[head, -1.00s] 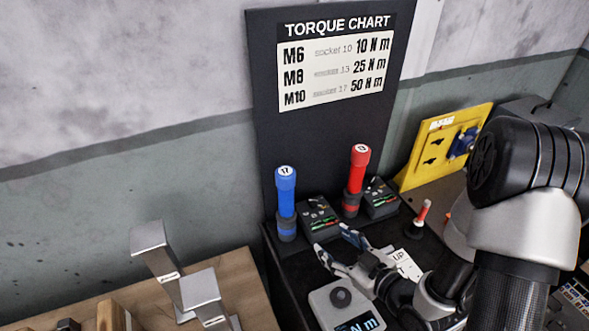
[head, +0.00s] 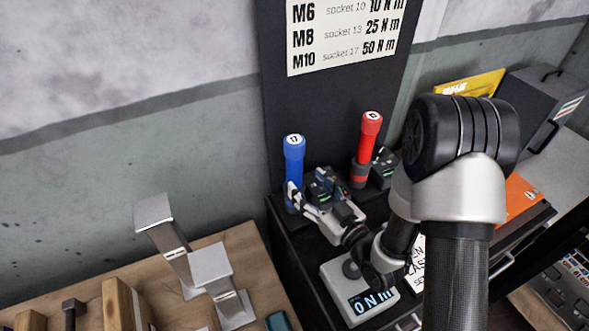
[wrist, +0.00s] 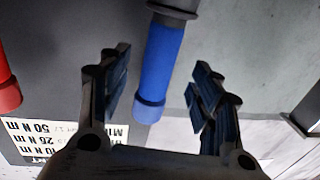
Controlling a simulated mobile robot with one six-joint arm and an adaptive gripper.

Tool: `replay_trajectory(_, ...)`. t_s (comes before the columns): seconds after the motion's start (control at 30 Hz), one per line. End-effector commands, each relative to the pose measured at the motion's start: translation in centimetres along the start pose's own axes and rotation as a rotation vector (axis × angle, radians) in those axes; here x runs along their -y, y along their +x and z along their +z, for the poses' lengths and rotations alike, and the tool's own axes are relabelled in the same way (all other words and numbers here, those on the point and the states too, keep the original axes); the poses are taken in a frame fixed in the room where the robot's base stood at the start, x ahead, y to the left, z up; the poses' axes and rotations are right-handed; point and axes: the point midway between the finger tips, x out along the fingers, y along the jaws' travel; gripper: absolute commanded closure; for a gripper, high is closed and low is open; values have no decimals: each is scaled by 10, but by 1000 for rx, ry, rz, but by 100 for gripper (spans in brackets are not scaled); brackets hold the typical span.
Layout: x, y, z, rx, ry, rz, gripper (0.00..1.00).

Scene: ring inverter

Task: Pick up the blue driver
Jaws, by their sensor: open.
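The blue driver (head: 294,158), marked 17 on its cap, stands upright at the left of the black bench top, in front of the dark chart board. My gripper (head: 306,192) is low beside it, its fingers open around or close to the driver's lower part. In the wrist view, which looks upside down, the blue driver (wrist: 160,62) lies between the two open fingers (wrist: 163,75) with a gap on each side. The driver's base is partly hidden behind a finger in the head view.
A grey torque tester (head: 341,299) sits in front, under my arm. A wooden bench with metal brackets (head: 217,275) is at the left. The torque chart (head: 345,38) is behind.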

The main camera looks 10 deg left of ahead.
Motion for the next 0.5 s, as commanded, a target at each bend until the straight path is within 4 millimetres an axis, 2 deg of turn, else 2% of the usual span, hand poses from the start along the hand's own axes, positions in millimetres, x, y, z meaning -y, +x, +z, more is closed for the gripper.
replay_trajectory(0.27,1,22,2,-1,0,-2,42)
replay_trajectory(0.5,0,57,8,-2,-1,-2,42)
